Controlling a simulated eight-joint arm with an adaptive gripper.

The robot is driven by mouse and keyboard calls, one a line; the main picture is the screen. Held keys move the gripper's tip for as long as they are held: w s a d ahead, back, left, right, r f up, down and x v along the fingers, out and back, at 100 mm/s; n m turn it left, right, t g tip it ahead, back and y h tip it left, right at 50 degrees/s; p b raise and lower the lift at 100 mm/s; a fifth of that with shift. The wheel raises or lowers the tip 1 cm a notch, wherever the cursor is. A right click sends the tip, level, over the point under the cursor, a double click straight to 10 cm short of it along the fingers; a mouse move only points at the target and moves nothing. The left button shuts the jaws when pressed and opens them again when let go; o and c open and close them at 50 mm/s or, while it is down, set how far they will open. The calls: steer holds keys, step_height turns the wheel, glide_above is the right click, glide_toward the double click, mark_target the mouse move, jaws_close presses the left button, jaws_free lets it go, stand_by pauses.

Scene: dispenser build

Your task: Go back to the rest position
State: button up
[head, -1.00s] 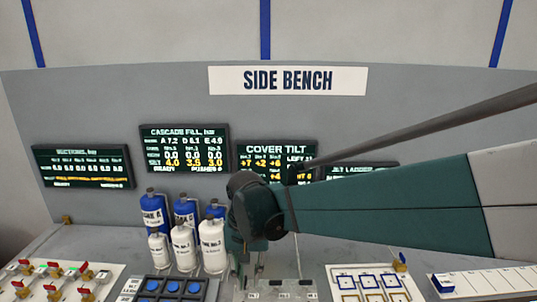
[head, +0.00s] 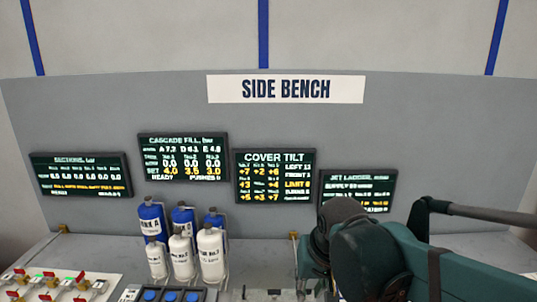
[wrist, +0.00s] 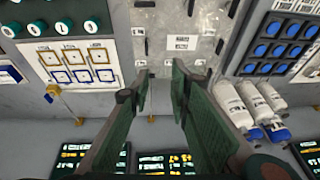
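My gripper shows in the wrist view (wrist: 160,82) as two dark green fingers with a gap between them. It is open, with nothing between the fingertips. It is above the bench, pointing toward a grey metal plate (wrist: 196,18) and touching nothing that I can see. In the head view my arm comes in from the lower right, and its dark wrist end is in front of the bench's right half. The fingers cannot be made out there.
Blue and white bottles (head: 183,252) stand at the bench's back. A blue-button pad (head: 170,294) and red-handled valves (head: 55,284) are in front of them. Screens, including the cover tilt display (head: 275,177), hang on the back wall. A panel with blue-framed squares (wrist: 72,62) shows in the wrist view.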

steer(key=s+d+t, duration=0.3)
steer(key=s+d, duration=0.5)
steer(key=d, duration=0.3)
steer(key=shift+d+f+h, duration=0.25)
steer(key=shift+h, duration=0.15)
steer(key=shift+r, duration=0.1)
stand_by(3.1)
